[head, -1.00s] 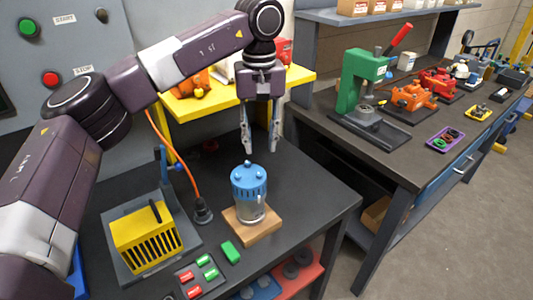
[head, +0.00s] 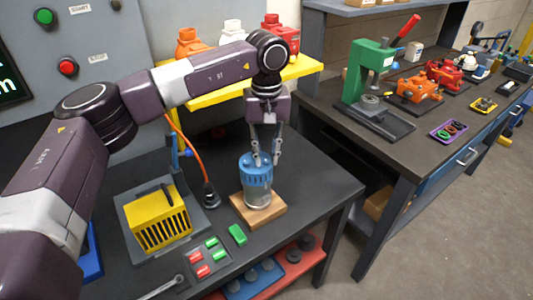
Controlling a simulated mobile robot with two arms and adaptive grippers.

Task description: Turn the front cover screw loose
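A motor with a blue cover (head: 258,170) and a silver body (head: 258,194) stands upright on a wooden block (head: 272,213) on the dark table. The screws on the blue top are too small to tell apart. My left gripper (head: 266,162) points down at the top of the blue cover, its two fingers apart. The fingertips are at the cover's top; I cannot tell whether they touch it or hold a screw. My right gripper is not in view.
A yellow slotted box (head: 161,223) stands left of the motor, with an orange cable beside it. Red and green tags (head: 211,257) and a wrench (head: 162,287) lie in front. Behind is a yellow shelf (head: 228,93) with motors. A green press (head: 368,70) stands on the right bench.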

